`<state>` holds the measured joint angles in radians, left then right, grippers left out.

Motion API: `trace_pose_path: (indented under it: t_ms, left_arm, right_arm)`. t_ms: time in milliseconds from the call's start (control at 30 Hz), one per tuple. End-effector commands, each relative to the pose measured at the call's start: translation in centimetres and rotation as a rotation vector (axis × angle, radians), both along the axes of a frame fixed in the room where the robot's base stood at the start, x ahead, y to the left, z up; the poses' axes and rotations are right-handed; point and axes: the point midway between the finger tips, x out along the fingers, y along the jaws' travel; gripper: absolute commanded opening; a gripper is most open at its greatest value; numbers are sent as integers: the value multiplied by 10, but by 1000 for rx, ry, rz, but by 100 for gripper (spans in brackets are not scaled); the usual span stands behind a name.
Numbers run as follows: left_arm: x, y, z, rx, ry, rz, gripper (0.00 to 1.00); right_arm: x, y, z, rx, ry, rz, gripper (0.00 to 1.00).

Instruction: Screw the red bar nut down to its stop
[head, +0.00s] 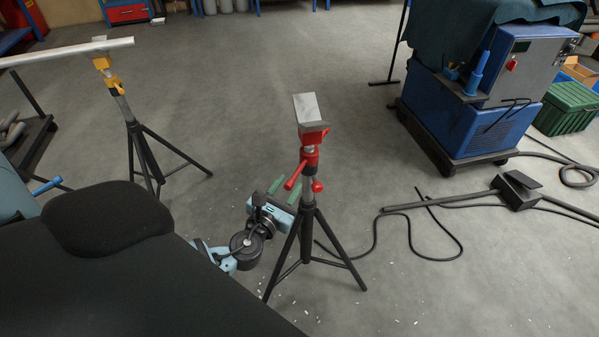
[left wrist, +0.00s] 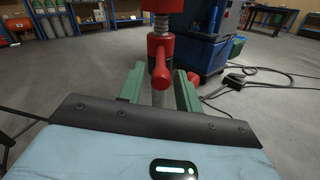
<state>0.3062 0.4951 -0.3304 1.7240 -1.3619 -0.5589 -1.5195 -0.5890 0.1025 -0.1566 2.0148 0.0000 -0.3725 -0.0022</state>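The red bar nut (head: 311,158) sits on the post of a black tripod stand (head: 306,235), under the red-based tilted plate head (head: 308,107). In the left wrist view the bar nut (left wrist: 160,47) has bare thread above it, up to the red base of the head. One bar arm points towards the camera and a red knob shows to the right. My left gripper (head: 284,191) is low beside the stand, with green fingers apart. In the left wrist view these fingers (left wrist: 160,80) show on either side of the grey post, below the nut's body. No grip is visible. My right gripper is not in view.
A yellow-headed tripod (head: 140,140) carries a long metal bar (head: 70,52) at the left. A blue machine (head: 470,105) stands at the right, with a black cable (head: 410,215) on the floor. Open floor lies behind the red stand.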

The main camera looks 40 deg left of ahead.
Motion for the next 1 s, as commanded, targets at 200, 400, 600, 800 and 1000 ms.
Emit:
trace_pose_path:
  t_ms: [200, 400, 600, 800, 1000]
  left_arm:
    - [33, 6, 1, -1, -2, 1, 34]
    - [52, 10, 0, -2, -1, 1, 34]
    - [58, 10, 0, -3, 0, 0, 34]
    - [57, 10, 0, -3, 0, 0, 32]
    - [57, 10, 0, -3, 0, 0, 6]
  right_arm:
    - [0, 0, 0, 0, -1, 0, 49]
    - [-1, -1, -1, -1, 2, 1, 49]
    - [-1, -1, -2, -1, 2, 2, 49]
    - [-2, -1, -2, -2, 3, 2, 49]
    - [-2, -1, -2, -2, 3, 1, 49]
